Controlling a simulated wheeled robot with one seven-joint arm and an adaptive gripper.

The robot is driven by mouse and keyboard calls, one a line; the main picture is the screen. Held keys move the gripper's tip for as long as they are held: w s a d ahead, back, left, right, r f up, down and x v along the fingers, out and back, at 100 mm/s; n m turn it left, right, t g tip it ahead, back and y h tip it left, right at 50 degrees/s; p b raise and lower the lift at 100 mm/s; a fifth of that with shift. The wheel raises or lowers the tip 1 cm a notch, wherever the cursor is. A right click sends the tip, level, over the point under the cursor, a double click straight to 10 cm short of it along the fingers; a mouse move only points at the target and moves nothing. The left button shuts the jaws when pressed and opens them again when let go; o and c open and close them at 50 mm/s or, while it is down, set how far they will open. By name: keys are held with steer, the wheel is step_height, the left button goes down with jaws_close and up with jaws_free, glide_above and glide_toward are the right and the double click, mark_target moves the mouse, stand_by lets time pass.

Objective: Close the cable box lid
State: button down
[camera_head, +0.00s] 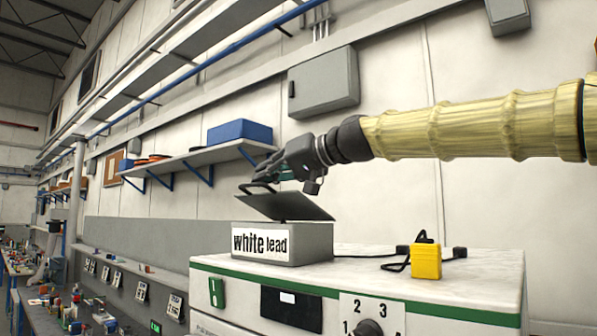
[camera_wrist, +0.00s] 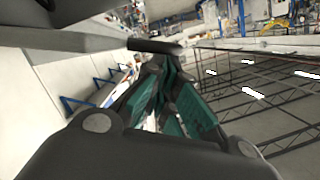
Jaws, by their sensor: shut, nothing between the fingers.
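The cable box (camera_head: 310,243) is a small grey box with a "white lead" label, standing on a white-topped cabinet. Its dark lid (camera_head: 290,206) is open, tilted up over the box top. A black handle (camera_head: 258,187) sits at the raised left end of the lid. My gripper (camera_head: 266,174) is at the handle, above the lid, with its fingers shut and empty. In the wrist view the teal-padded fingers (camera_wrist: 160,72) lie close to a dark bar (camera_wrist: 155,47), which looks like the handle. Whether they touch is unclear.
A yellow block (camera_head: 426,261) with a black cable lies on the cabinet top (camera_head: 480,270), right of the box. A wall shelf (camera_head: 200,160) with a blue bin (camera_head: 240,131) is behind my gripper. A grey wall box (camera_head: 325,80) hangs above.

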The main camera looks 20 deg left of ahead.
steer(key=s+a+f+n+t+b, duration=0.1)
steer(key=s+f+n+b, duration=0.2)
steer(key=f+b, duration=0.2)
steer(key=shift+a+f+n+h, duration=0.3)
steer(key=shift+f, duration=0.8)
steer(key=r+p, duration=0.3)
steer(key=r, duration=0.1)
steer(key=shift+w+d, duration=0.15)
steer(key=shift+w, duration=0.2)
steer(key=b+v, duration=0.3)
steer(key=v, duration=0.7)
